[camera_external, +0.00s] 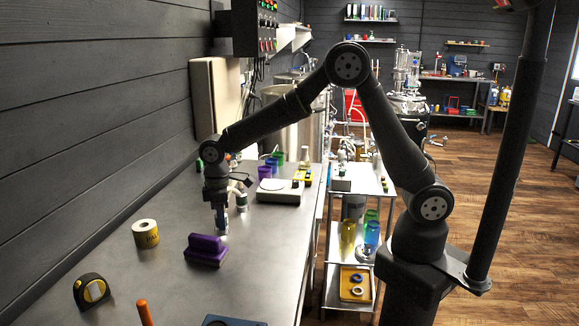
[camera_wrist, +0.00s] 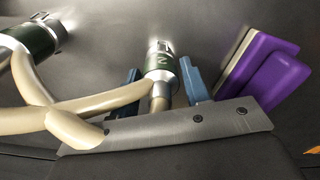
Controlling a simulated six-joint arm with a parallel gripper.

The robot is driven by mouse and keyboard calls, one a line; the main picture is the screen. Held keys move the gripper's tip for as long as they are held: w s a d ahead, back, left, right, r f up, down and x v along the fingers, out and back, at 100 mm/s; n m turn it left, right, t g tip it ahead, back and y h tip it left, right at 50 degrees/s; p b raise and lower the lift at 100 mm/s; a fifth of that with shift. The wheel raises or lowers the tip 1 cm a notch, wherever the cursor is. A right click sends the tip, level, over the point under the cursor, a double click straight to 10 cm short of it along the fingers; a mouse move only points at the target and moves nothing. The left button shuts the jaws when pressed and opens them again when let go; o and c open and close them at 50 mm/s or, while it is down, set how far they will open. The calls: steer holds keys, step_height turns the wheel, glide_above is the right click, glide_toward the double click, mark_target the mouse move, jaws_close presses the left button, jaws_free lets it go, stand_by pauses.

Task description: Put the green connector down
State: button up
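A silver connector with a green band (camera_wrist: 160,62) sits between the two blue fingers of my gripper (camera_wrist: 162,80) in the wrist view. A beige hose runs back from it. In the external view my gripper (camera_external: 221,214) points straight down over the metal table (camera_external: 262,255). The connector's silver end (camera_external: 222,228) shows below it, at or very near the tabletop. A second connector with a green band (camera_wrist: 36,40) and its own beige hose is at the left in the wrist view.
A purple block-like object (camera_external: 205,250) lies close to my gripper; it also shows in the wrist view (camera_wrist: 262,70). A yellow tape roll (camera_external: 146,233) and a tape measure (camera_external: 92,290) are at the left. A scale (camera_external: 280,191) stands farther back. Bare table lies to the right.

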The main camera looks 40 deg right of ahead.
steer(key=shift+o, duration=0.8)
step_height(320, 180, up, 12)
steer(key=shift+r, duration=0.15)
step_height(320, 180, down, 12)
steer(key=shift+f, duration=0.1)
steer(key=shift+r, duration=1.95)
